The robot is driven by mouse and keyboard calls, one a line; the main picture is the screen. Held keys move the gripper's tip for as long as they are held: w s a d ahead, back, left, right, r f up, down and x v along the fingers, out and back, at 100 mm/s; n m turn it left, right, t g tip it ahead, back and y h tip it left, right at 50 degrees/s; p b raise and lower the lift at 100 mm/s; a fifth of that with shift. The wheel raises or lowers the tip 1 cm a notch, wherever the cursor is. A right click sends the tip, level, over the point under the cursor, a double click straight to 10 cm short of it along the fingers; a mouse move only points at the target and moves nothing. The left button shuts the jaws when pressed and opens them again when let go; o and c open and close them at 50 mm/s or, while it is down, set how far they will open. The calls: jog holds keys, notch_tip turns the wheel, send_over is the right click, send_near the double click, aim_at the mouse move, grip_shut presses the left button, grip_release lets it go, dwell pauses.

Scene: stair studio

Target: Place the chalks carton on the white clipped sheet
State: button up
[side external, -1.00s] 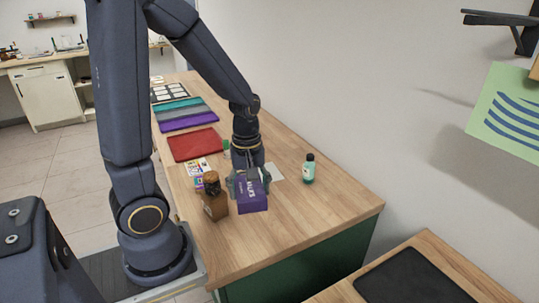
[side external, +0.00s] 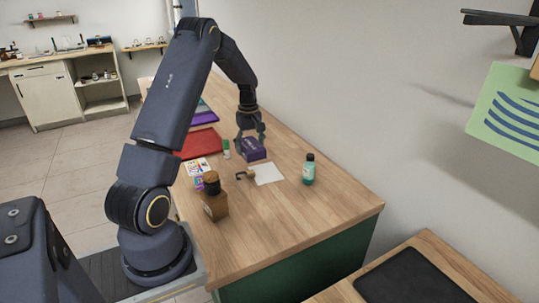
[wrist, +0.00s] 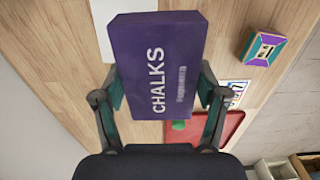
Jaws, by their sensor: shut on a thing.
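The purple chalks carton (side external: 254,150) is held in my gripper (side external: 249,137), which is shut on it. In the wrist view the carton (wrist: 158,55) lies between the two fingers, its CHALKS lettering facing the camera. The white clipped sheet (side external: 269,173) lies on the table, nearer the side camera than the carton. A brownish clip (side external: 247,175) sits at its left edge. In the wrist view, part of the sheet (wrist: 122,22) shows beyond the carton's far end; the rest is hidden. The carton's height over the table is hard to tell.
A teal bottle (side external: 309,169) stands right of the sheet. The front right tabletop is clear.

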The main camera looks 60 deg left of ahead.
aim_at(252, 172)
jog(key=shift+f, duration=3.45)
jog(key=shift+f, duration=0.2)
jog(key=shift+f, duration=0.15)
jog(key=o, duration=1.2)
jog(key=shift+o, duration=0.2)
